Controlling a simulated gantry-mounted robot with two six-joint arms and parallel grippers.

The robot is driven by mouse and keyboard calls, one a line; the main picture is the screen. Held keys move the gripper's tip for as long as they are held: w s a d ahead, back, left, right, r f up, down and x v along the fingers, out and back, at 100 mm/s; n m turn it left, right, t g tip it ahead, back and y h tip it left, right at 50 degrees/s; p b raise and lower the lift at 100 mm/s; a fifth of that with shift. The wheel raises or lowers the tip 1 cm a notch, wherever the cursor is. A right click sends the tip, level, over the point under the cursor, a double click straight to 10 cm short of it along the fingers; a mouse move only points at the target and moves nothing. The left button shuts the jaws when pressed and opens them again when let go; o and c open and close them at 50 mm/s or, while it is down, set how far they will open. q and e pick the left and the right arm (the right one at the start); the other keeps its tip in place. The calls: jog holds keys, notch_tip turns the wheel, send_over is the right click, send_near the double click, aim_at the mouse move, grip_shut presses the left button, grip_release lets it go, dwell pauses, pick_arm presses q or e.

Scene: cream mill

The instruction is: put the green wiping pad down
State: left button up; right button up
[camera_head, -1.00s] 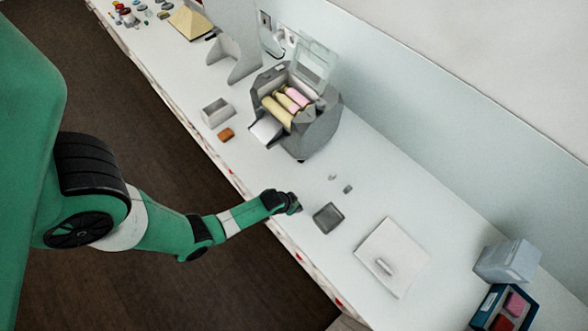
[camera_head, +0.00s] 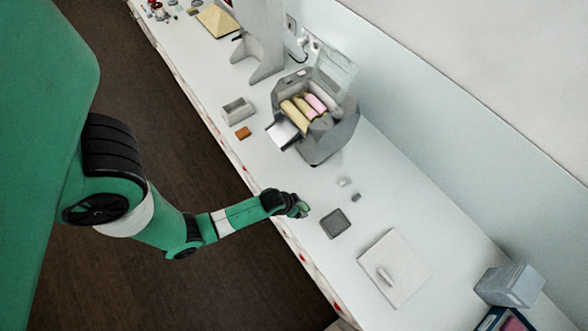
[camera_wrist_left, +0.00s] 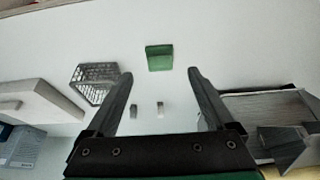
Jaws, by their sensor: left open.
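The green wiping pad (camera_wrist_left: 159,57) shows in the left wrist view on the white counter, just past the tips of my left gripper (camera_wrist_left: 160,74). The two fingers stand apart with nothing clamped between them. In the head view my left gripper (camera_head: 298,206) is low over the counter's front edge, and a bit of green pad (camera_head: 304,208) shows at its tips. Whether a fingertip touches the pad I cannot tell. My right gripper is not in view.
A grey mesh tray (camera_head: 335,223) lies right of the gripper, with a white board (camera_head: 394,268) beyond. Two small grey pieces (camera_head: 345,182) lie behind. The grey mill (camera_head: 335,135) with coloured rollers, an orange block (camera_head: 243,133) and an open box (camera_head: 238,110) stand further up the counter.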

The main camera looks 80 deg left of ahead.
pick_arm(q)
jog(key=p+v, duration=0.2)
jog(key=v, duration=0.3)
jog(key=shift+p, duration=0.3)
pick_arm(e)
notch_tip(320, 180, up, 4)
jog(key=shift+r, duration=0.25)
